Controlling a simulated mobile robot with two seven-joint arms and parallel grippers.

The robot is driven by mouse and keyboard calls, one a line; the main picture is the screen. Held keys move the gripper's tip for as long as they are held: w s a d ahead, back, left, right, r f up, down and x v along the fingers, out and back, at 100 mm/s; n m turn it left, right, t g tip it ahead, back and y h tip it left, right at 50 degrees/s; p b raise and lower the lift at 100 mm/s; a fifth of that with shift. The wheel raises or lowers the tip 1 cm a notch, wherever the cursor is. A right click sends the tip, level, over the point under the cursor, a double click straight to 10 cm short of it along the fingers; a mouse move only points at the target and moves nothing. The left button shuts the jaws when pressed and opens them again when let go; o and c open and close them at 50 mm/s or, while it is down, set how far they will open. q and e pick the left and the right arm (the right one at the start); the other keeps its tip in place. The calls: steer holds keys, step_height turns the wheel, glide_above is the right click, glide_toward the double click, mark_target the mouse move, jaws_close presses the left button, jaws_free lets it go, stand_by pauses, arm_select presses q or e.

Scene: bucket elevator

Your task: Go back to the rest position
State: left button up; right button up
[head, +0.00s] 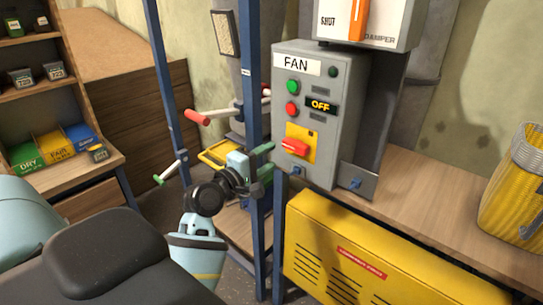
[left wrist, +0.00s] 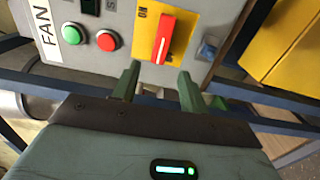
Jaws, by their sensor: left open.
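My left gripper (head: 264,160) is in the middle of the head view, beside the left edge of the grey FAN box (head: 341,113). In the left wrist view my left gripper (left wrist: 158,88) has its two green fingers apart with nothing between them. The red rotary switch (left wrist: 164,40) on its yellow plate lies just beyond the fingers; I see no contact. In the head view the red switch (head: 295,147) points sideways, and the display (head: 321,106) reads OFF. My right gripper is not in view.
Blue posts (head: 254,70) stand close around my left arm. A wooden bench (head: 430,190) carries a yellow bucket (head: 513,190). Shelves (head: 30,90) stand at left.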

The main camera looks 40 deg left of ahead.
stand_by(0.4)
arm_select(q)
steer(key=s+d+f+m+g, duration=0.2)
steer(key=f+m, duration=0.1)
steer(key=f, duration=0.4)
steer(key=s+d+f+m+g, duration=0.1)
steer(key=s+d+f+m, duration=0.1)
steer(key=f, duration=0.6)
steer(key=s+d+f+m+g, duration=0.2)
steer(key=s+d+f+m, duration=0.2)
steer(key=s+f, duration=0.3)
steer(key=s+d+f+m+g, duration=0.1)
steer(key=s+d+f+m, duration=0.3)
steer(key=s+f, duration=0.3)
steer(key=s+d+f+m+g, duration=0.2)
steer(key=s+d+f+m, duration=0.3)
steer(key=s+f, duration=0.3)
steer(key=shift+s+m+g+h, duration=0.35)
steer(key=shift+s+m, duration=0.45)
steer(key=shift+s, duration=0.45)
